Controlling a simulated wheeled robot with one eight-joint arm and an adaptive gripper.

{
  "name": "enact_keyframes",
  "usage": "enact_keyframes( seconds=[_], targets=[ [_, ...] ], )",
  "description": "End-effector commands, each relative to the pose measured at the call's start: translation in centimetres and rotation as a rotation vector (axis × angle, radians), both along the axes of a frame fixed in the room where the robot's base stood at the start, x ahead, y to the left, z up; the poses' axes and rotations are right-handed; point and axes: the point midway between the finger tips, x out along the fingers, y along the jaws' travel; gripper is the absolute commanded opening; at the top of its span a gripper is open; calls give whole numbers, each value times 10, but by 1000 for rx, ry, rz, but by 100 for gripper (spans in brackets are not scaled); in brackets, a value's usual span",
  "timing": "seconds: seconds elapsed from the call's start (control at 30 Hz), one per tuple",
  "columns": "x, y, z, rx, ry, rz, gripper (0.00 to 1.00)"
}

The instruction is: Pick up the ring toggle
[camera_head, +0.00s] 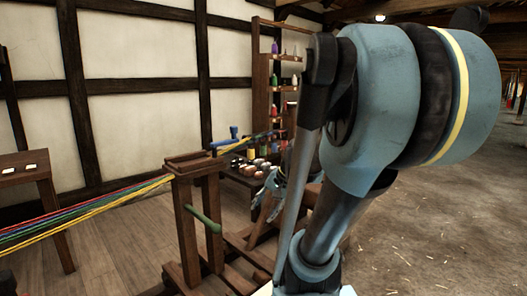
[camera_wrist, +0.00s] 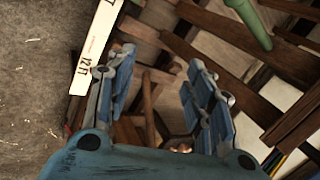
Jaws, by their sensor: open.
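I cannot single out the ring toggle with certainty. Several small dark and pale rounded pieces (camera_head: 262,165) lie on a low wooden table in the head view, too small to tell apart. My gripper (camera_wrist: 160,62) is open and empty in the wrist view, its two blue fingers spread above wooden beams. A small tan rounded thing (camera_wrist: 181,147) shows low between the fingers, partly hidden by the gripper's body; I cannot tell what it is.
A wooden stand (camera_head: 187,235) with a green handle (camera_head: 205,220) is left of my arm. Coloured ropes (camera_head: 75,214) stretch left from it. A shelf (camera_head: 261,95) with colored spools stands behind. A white marked strip (camera_wrist: 97,45) is beside the left finger. Floor at right is clear.

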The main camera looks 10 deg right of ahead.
Motion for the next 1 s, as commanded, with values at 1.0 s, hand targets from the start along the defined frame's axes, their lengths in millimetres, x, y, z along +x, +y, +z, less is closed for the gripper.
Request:
enact_keyframes(
  seconds=[1.0],
  targets=[
    [275, -99, 92, 1315, 285, -954, 48]
  ],
)
